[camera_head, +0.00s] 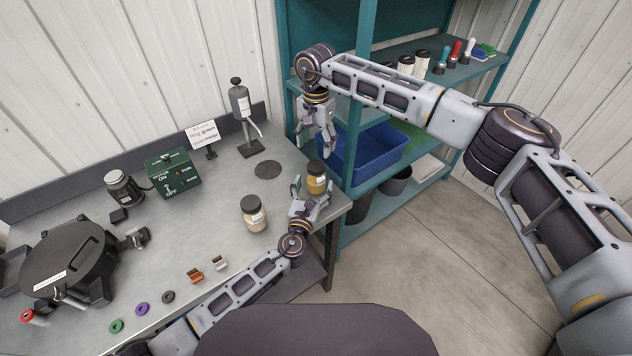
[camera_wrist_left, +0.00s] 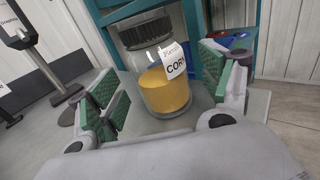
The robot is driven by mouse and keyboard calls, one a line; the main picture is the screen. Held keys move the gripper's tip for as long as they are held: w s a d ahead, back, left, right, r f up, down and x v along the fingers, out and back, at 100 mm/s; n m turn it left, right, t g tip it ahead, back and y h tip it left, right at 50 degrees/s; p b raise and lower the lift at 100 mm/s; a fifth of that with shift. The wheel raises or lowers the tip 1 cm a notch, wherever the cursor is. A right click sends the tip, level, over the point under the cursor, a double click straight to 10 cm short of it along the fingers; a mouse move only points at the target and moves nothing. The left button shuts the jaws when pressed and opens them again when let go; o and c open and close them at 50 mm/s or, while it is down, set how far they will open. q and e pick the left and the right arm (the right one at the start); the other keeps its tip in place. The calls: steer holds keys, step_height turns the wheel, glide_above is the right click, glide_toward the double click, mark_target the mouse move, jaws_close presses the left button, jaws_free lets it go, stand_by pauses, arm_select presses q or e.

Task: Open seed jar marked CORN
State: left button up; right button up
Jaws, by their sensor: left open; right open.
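The CORN jar (camera_head: 316,183) stands at the right end of the metal table, with a dark lid on and yellow contents. In the left wrist view the jar (camera_wrist_left: 165,85) stands between my open fingers, its label partly reading "COR". My left gripper (camera_head: 311,190) is open around the jar's near side; I cannot tell whether the pads touch it. My right gripper (camera_head: 316,148) is open and empty, pointing down above and behind the jar, apart from its lid (camera_wrist_left: 145,30). A second jar (camera_head: 254,215) with a dark lid and pale contents stands to the left.
A dispenser stand (camera_head: 241,110), a sign (camera_head: 202,135), a green switch box (camera_head: 173,174) and a black round machine (camera_head: 68,262) stand on the table (camera_head: 215,200). Teal shelving (camera_head: 365,185) with a blue bin (camera_head: 375,150) rises close at the right. A dark round pad (camera_head: 268,170) lies bare.

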mark_target(314, 185)
arm_select(q)
steer(key=shift+x, duration=1.9)
